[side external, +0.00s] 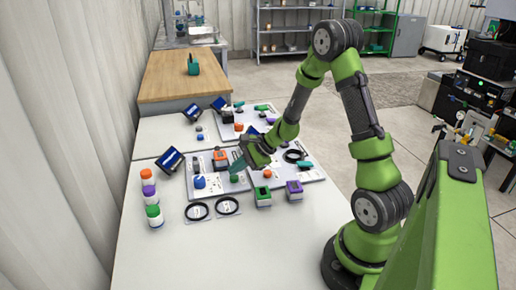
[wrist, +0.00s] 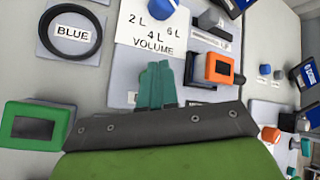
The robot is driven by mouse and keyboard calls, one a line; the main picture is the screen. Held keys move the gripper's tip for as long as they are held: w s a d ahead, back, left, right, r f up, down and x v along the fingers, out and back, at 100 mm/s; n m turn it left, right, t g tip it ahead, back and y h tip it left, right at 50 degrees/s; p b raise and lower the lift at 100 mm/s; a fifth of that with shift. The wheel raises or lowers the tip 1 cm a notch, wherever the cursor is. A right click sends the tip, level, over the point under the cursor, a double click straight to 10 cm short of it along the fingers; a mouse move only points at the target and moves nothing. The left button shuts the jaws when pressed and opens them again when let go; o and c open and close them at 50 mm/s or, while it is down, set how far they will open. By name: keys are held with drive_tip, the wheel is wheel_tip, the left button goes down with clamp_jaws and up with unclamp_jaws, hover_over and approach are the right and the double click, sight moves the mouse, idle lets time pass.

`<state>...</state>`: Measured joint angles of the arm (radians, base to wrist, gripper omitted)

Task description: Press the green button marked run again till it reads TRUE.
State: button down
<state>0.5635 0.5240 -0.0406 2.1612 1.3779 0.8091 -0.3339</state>
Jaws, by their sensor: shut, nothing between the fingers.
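My gripper (side external: 236,163) is shut and empty, low over the grey panel (side external: 217,188) on the near white table. In the wrist view its teal fingertips (wrist: 157,72) are together beside the white VOLUME card (wrist: 152,25). I cannot make out a green run button or the word TRUE in either view; the fingers and gripper body cover part of the panel. An orange-framed unit with a dark screen (wrist: 218,68) sits just right of the fingers. A blue knob (side external: 199,182) is on the panel. A tilted blue display (side external: 170,159) stands behind it, its text unreadable.
A green-framed box (side external: 262,196) and a purple one (side external: 294,190) stand at the panel's front. Two black rings (side external: 197,211) lie nearby. Capped jars (side external: 153,215) stand at left. More panels and displays (side external: 192,112) are behind.

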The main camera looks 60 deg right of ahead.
sight(237, 178)
drive_tip(key=shift+f, duration=0.45)
idle(0.5)
drive_tip(key=shift+r, duration=0.9)
drive_tip(key=shift+r, duration=0.1)
drive_tip(key=shift+r, duration=2.4)
drive_tip(key=shift+s, duration=0.1)
